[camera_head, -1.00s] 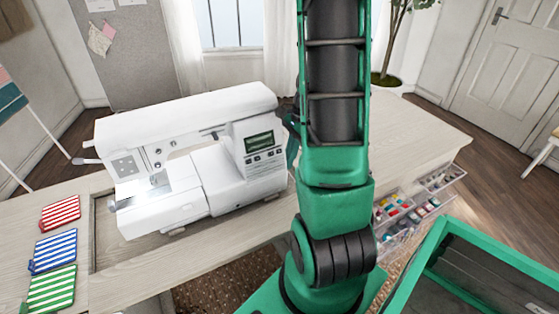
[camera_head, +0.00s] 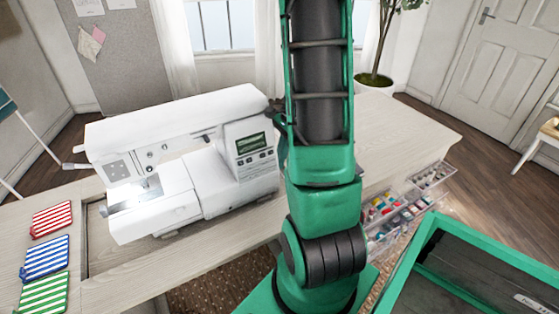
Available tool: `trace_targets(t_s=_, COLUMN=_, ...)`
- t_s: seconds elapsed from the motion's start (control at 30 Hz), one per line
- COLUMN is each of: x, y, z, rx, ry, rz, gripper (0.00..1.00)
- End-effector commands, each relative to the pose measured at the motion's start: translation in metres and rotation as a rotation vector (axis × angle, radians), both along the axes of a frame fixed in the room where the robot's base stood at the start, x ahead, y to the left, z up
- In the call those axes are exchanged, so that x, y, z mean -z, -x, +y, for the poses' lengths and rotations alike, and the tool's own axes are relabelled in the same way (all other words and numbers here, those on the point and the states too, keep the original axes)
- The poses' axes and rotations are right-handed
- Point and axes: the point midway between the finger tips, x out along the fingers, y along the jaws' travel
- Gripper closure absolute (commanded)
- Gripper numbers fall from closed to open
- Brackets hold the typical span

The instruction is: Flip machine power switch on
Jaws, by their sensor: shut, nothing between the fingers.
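The white sewing machine (camera_head: 180,120) stands in the recess of the pale wooden cabinet. Its small display (camera_head: 251,143) is dark green, with buttons below it. A bright patch shows on the needle area at the left. My gripper (camera_head: 276,114) shows only as a dark part at the machine's right end, mostly behind my green arm. It is shut, with nothing seen in it. The fingertips are hidden. The power switch is not visible; my arm covers part of the machine's right side. I cannot tell whether the gripper touches the machine.
Red (camera_head: 51,219), blue (camera_head: 45,257) and green (camera_head: 41,294) striped cloth pieces lie on the cabinet's left. The cabinet top (camera_head: 405,130) is clear to the right. Clear drawers (camera_head: 432,178) with sewing supplies stick out below it. A green-rimmed bin (camera_head: 415,255) is at lower right.

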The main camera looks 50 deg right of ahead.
Motion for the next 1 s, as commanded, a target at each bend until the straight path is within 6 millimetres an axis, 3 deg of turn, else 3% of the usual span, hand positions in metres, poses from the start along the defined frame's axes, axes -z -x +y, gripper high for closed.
trace_targets(t_s=0.03, x=-0.001, y=-0.008, z=0.006, rx=-0.021, ry=-0.008, rz=-0.015, gripper=1.0)
trace_targets(t_s=0.17, x=-0.001, y=-0.006, z=0.001, rx=-0.019, ry=-0.007, rz=-0.014, gripper=1.0)
trace_targets(t_s=0.4, x=0.001, y=0.007, z=-0.029, rx=-0.014, ry=-0.004, rz=-0.001, gripper=1.0)
trace_targets(t_s=0.7, x=-0.062, y=0.013, z=-0.043, rx=-0.014, ry=0.0, rz=-0.005, gripper=1.0)
trace_targets(t_s=1.0, x=-0.094, y=0.018, z=-0.05, rx=-0.013, ry=-0.001, rz=-0.001, gripper=1.0)
